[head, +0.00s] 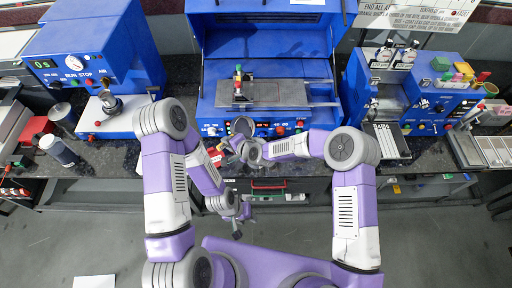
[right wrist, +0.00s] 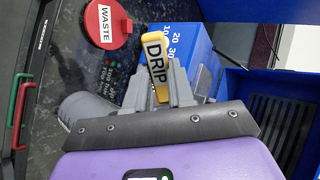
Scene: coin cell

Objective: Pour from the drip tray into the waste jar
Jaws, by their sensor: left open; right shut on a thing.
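My right gripper (head: 240,143) is shut on the yellow handle marked DRIP (right wrist: 157,62), the drip tray's handle, in the right wrist view. The rest of the tray is not clear there. In the head view a grey round rim (head: 243,127) shows beside this gripper; I cannot tell if it is the tray. A red disc marked WASTE (right wrist: 107,24) lies on the dark bench. It also shows in the head view (head: 215,156). A grey cylinder (right wrist: 85,108), perhaps the waste jar, is partly hidden behind the right gripper. My left gripper (head: 237,228) is open and empty, in front of the bench edge.
A blue glovebox-like machine (head: 272,45) stands behind the grippers. A blue press (head: 100,50) is at left and another blue machine (head: 420,95) at right. A drawer with a red handle (head: 268,186) is below the bench. Dark bench is free left of the WASTE disc.

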